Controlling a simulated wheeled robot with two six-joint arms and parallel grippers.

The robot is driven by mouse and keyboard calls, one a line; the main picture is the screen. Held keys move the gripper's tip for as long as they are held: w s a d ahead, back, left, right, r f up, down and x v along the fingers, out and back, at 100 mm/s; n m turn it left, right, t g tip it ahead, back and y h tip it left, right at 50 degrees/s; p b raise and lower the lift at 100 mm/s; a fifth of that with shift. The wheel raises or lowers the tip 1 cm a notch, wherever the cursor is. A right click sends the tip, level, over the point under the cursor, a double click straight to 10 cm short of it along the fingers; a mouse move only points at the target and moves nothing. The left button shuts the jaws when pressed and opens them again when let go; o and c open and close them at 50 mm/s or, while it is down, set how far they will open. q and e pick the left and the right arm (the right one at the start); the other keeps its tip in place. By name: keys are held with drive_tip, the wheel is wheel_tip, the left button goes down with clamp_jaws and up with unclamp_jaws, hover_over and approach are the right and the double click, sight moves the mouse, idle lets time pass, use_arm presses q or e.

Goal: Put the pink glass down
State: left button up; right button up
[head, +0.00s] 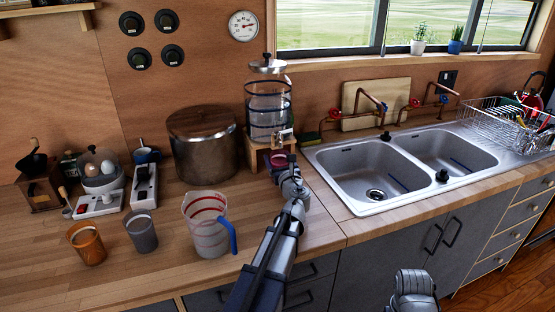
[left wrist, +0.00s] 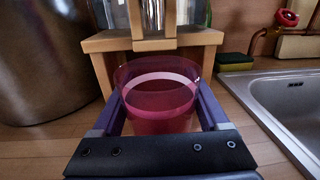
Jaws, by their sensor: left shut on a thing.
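The pink glass (left wrist: 160,100) is translucent and upright between the two fingers of my left gripper in the left wrist view. My left gripper (head: 283,172) is shut on it, with a finger against each side. In the head view the pink glass (head: 278,159) shows only partly behind my gripper, just in front of the drink dispenser's wooden stand. The glass's base is hidden, so I cannot tell whether it touches the counter. Inside it a pale ring shows. My right gripper's fingers are not in view.
The glass dispenser (head: 268,105) stands behind, with a large metal pot (head: 203,150) to its left. A measuring jug (head: 207,225), a grey cup (head: 142,232) and an orange cup (head: 87,243) stand on the counter. The double sink (head: 375,170) lies right. Counter left of my arm is partly clear.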

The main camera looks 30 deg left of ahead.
use_arm(q)
drive_tip(key=o, duration=1.1)
drive_tip(key=shift+f, duration=0.2)
drive_tip(key=shift+c, duration=0.2)
drive_tip(key=o, duration=0.3)
drive_tip(key=shift+r, duration=0.1)
drive_tip(key=shift+o, duration=0.2)
drive_tip(key=shift+r, duration=0.2)
drive_tip(key=v, duration=1.2)
